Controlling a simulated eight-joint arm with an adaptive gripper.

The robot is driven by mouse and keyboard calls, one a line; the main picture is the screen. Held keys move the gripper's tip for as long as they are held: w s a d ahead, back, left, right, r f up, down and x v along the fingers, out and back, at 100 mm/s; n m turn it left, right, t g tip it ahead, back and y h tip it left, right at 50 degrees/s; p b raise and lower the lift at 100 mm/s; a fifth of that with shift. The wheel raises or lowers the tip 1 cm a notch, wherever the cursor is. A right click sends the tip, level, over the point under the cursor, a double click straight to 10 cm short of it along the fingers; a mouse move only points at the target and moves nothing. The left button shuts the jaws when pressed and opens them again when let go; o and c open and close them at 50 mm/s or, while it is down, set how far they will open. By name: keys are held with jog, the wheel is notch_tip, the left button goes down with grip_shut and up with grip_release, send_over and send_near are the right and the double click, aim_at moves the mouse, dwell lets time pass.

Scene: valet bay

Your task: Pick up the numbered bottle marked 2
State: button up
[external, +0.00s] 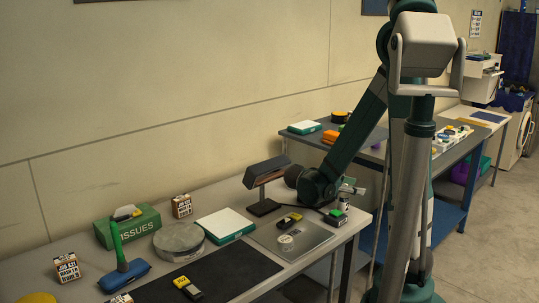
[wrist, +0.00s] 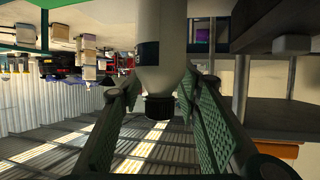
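A white bottle with a dark cap (wrist: 158,106) and a dark label patch fills the upper middle of the wrist view, which shows the scene upside down. The mark on its label is too small to read surely. A small pale bottle (external: 344,204) also shows at the table's right end in the external view, just below my gripper (external: 347,188). In the wrist view my gripper (wrist: 160,88) is open, with one green-padded finger on each side of the bottle. Whether the pads touch it cannot be told.
A green-and-black box (external: 335,217) stands close beside the bottle. A dark scanner-like stand (external: 265,183), a grey mat (external: 318,236), a white-topped green box (external: 226,225), a tissue box (external: 128,226) and a round tin (external: 179,241) share the table. The black mat (external: 235,268) has free room.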

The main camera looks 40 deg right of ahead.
jog(key=shift+s+d+f, duration=0.1)
jog(key=shift+d, duration=0.2)
jog(key=shift+c, duration=0.5)
grip_shut()
